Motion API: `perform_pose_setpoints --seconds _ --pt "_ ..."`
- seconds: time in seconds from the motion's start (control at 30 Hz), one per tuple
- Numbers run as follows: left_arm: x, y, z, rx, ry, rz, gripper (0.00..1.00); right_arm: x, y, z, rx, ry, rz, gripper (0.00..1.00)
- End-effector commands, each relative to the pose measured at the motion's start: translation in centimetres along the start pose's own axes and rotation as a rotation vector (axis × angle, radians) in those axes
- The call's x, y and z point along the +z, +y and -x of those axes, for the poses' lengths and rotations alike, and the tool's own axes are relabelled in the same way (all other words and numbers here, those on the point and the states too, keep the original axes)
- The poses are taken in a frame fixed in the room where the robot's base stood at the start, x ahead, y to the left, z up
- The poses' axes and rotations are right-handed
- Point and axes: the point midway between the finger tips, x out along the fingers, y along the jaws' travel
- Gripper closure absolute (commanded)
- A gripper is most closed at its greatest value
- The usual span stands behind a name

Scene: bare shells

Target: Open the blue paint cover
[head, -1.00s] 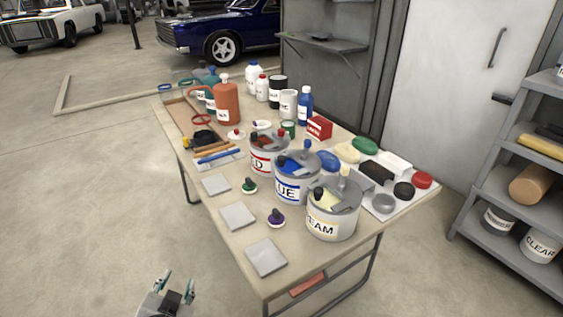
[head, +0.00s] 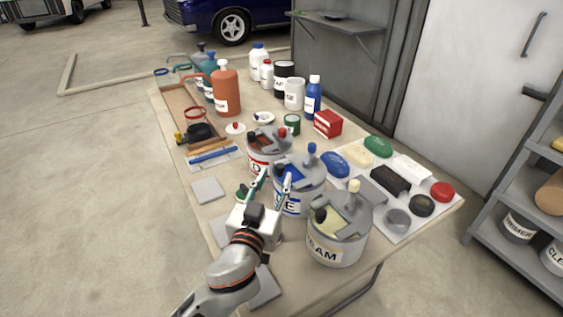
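The blue paint can (head: 318,190) stands on the table between the red can (head: 262,160) and the cream can (head: 345,247). Its grey cover (head: 307,171) has a blue patch and an upright blue knob (head: 311,150). My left gripper (head: 275,176) is over the table at the near left side of the blue can. Its two fingers are spread apart with nothing seen between them. The gripper hides part of the blue label. Whether a finger touches the can, I cannot tell. My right gripper is out of view.
Bottles and tins, such as an orange bottle (head: 226,90), stand at the table's far end. A pad tray (head: 398,228) with coloured blocks lies right of the cans. Grey square plates (head: 208,190) lie along the left edge. A shelf rack (head: 508,200) stands at the right.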

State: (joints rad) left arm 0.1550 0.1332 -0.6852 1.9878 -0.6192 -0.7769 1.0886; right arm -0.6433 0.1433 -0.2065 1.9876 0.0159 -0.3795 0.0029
Motion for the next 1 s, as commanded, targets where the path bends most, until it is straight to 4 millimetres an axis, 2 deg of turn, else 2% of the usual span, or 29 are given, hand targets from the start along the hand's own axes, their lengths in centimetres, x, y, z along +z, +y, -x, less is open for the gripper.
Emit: perform_pose_setpoints --seconds 0.1,0.33,0.5,0.77,0.9,1.0 --pt "-0.1 -0.1 -2.0 -0.001 0.002 -0.003 0.66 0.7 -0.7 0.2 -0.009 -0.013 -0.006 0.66" --pt "0.0 -0.1 -4.9 -0.001 0.000 -0.003 0.66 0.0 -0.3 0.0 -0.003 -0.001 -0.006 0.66" --pt "0.0 -0.1 -5.8 -0.001 -0.001 -0.002 0.66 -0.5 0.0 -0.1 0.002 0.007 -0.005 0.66" --pt "0.0 -0.1 -5.9 -0.001 -0.002 -0.001 0.66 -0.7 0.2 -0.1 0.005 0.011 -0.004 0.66" --pt "0.0 -0.1 -5.9 -0.001 -0.002 -0.001 1.00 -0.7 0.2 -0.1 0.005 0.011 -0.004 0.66" --pt "0.0 -0.1 -5.9 -0.001 -0.002 -0.001 1.00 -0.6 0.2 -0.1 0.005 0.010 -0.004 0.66"
